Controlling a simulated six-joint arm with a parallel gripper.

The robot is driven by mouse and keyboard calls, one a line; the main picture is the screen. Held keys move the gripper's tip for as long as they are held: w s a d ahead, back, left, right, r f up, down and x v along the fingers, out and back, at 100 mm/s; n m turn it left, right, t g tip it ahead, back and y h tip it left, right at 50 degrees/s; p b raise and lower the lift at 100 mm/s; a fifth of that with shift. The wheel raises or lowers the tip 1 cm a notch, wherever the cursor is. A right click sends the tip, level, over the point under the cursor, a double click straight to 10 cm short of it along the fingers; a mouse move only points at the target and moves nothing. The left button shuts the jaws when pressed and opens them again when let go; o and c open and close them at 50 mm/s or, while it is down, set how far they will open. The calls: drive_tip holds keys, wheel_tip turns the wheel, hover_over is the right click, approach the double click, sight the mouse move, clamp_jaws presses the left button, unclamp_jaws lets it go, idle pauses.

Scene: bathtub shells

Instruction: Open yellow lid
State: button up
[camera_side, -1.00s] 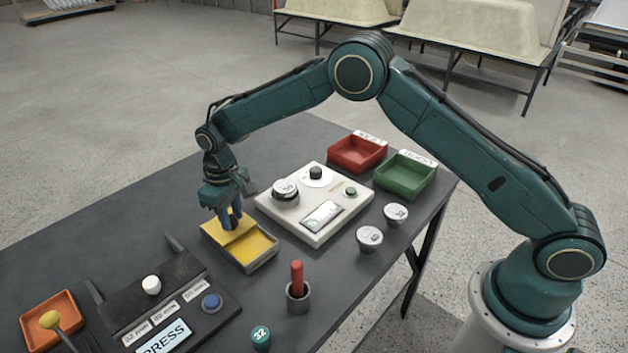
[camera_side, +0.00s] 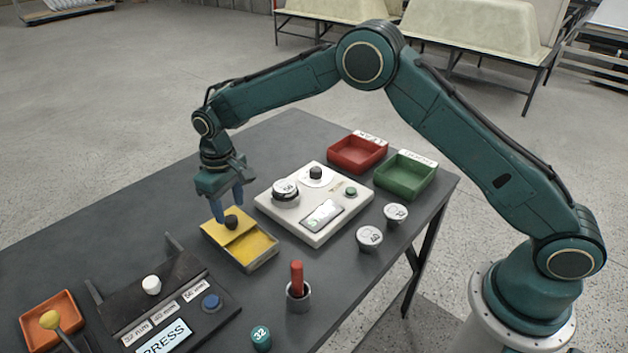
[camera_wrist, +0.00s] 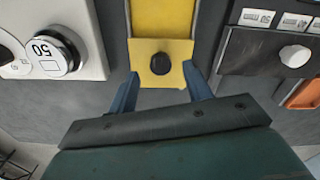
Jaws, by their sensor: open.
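A shallow grey-walled box (camera_side: 262,263) has a yellow lid (camera_side: 217,232) with a round black knob (camera_side: 231,222). The lid lies over the box's far-left end, and the yellow inside (camera_side: 254,247) shows towards the near right. In the wrist view the lid (camera_wrist: 142,72) and knob (camera_wrist: 161,64) are at top centre. My gripper (camera_side: 230,210) is just above the lid, its jaws open and empty. Its two blue fingers (camera_wrist: 162,82) stand apart, one to each side of the knob in the wrist view. I see no finger touching the knob.
A white panel (camera_side: 272,212) with dials stands right of the box. A dark sloped panel (camera_side: 125,303) with buttons is at its lower left. A red-handled tool in a cup (camera_side: 297,290) is nearer. Red (camera_side: 352,166) and green (camera_side: 405,190) trays stand farther right.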

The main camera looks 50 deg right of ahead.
sight(234, 219)
wheel_tip(234, 219, up, 11)
drive_tip(key=shift+f, duration=0.2)
idle(0.5)
drive_tip(key=s+d+r+m+t, duration=0.1)
drive_tip(key=s+d+r, duration=0.5)
drive_tip(key=s+r, duration=0.2)
drive_tip(key=s+d+r+t, duration=0.2)
drive_tip(key=s+d+r, duration=0.4)
drive_tip(key=s+r, duration=0.25)
drive_tip(key=s+d+f+m+t, duration=0.1)
drive_tip(key=s+d+f, duration=0.1)
drive_tip(key=s, duration=0.8)
drive_tip(key=s+d+f+m+t, duration=0.1)
drive_tip(key=s+d, duration=0.3)
drive_tip(key=s, duration=0.7)
drive_tip(key=shift+s+f+t, duration=0.15)
drive_tip(key=shift+f+t, duration=0.15)
drive_tip(key=shift+f, duration=0.45)
